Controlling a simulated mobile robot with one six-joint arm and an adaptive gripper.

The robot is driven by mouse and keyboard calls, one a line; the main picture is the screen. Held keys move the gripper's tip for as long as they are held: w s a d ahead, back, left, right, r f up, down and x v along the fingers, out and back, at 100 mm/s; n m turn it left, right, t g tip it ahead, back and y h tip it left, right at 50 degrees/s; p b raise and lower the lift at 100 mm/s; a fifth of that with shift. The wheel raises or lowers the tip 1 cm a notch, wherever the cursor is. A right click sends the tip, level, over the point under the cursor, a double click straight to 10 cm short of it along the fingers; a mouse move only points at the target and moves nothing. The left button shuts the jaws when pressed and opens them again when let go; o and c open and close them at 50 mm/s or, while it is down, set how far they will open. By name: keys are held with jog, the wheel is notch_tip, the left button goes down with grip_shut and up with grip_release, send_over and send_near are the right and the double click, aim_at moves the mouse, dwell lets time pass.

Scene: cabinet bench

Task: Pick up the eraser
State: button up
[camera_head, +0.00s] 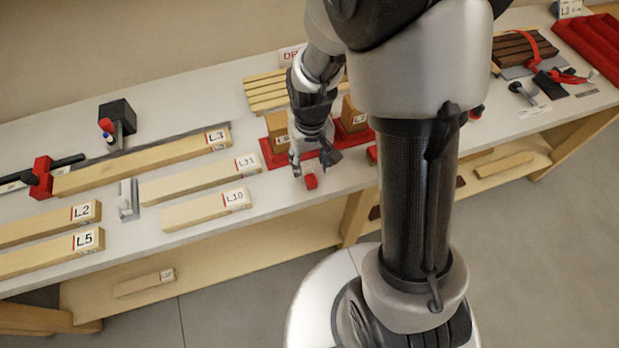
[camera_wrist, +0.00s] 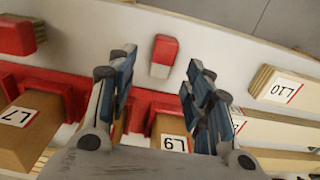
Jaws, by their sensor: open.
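The eraser (camera_wrist: 164,55), a small block with a red end and a white end, lies on the white bench top near its front edge. It also shows in the head view (camera_head: 310,181), just in front of my gripper (camera_head: 312,163). In the wrist view my gripper (camera_wrist: 160,72) is open, with one finger on each side of the picture. The eraser lies beyond the fingertips, between their lines, and nothing is held. In the head view the fingers partly cover the area around it.
Red holders with upright wooden blocks marked L7 (camera_wrist: 28,128) and L9 (camera_wrist: 171,136) stand beside the eraser. A red block (camera_wrist: 15,36) lies at the left of the wrist view. The L10 plank (camera_head: 206,209) lies left of the eraser in the head view.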

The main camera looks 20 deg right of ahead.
aim_at(309, 175)
jog(key=f+b, duration=0.1)
jog(key=f, duration=0.1)
jog(key=f+b, duration=0.1)
jog(key=f, duration=0.1)
jog(key=shift+s+a+f, duration=0.1)
jog(key=shift+a+f, duration=0.1)
jog(key=shift+f, duration=0.2)
jog(key=shift+r, duration=0.1)
jog(key=shift+c, duration=0.4)
grip_shut()
